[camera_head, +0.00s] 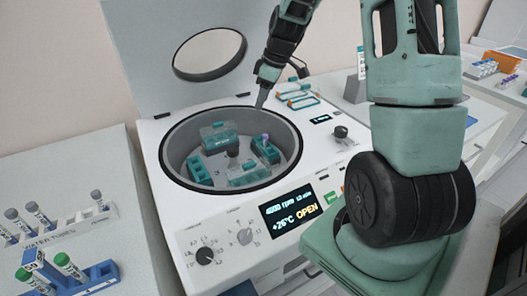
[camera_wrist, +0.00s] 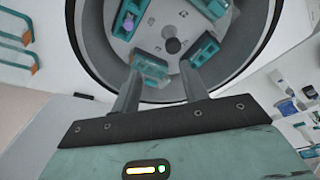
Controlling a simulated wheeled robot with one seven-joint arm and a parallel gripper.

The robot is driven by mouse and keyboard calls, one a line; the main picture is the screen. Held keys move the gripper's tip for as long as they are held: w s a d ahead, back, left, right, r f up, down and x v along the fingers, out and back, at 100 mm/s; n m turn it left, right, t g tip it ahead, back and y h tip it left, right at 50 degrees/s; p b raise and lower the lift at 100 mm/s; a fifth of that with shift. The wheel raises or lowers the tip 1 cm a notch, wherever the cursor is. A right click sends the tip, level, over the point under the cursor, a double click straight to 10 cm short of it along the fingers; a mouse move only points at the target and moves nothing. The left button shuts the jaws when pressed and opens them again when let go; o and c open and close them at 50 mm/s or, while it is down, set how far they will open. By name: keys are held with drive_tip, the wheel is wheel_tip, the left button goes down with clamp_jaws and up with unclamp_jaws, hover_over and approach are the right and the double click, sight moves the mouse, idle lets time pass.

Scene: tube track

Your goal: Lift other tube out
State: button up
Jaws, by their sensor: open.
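The open centrifuge (camera_head: 170,182) has a round bowl with several teal buckets around a dark hub. A purple-capped tube (camera_head: 266,138) stands in the right-hand bucket (camera_head: 262,152); its cap also shows at the upper left of the wrist view (camera_wrist: 128,22). No other cap is clear in the bowl. My gripper (camera_head: 261,104) is over the back right rim of the bowl in the head view. In the wrist view my gripper (camera_wrist: 162,68) is open, with its fingers apart. A teal bucket (camera_wrist: 152,66) shows beyond and partly behind the left finger; nothing is visibly held.
The raised lid (camera_head: 150,60) stands behind the bowl. Teal and orange racks (camera_head: 298,96) lie right of it on the housing. A left bench holds a white rack (camera_head: 75,222) of tubes and a blue rack (camera_head: 100,275) with green-capped tubes.

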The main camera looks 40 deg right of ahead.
approach(265, 135)
drive_tip(key=p+x, duration=0.1)
drive_tip(key=x, duration=0.1)
drive_tip(key=p+x, duration=0.1)
drive_tip(key=x, duration=0.1)
drive_tip(key=shift+a+f+p, duration=0.15)
drive_tip(key=shift+a+p, duration=0.1)
drive_tip(key=shift+p, duration=0.05)
drive_tip(key=shift+d+p+x, duration=0.2)
drive_tip(key=shift+p+x, duration=1)
drive_tip(key=shift+x, duration=1.85)
drive_tip(key=c, duration=0.8)
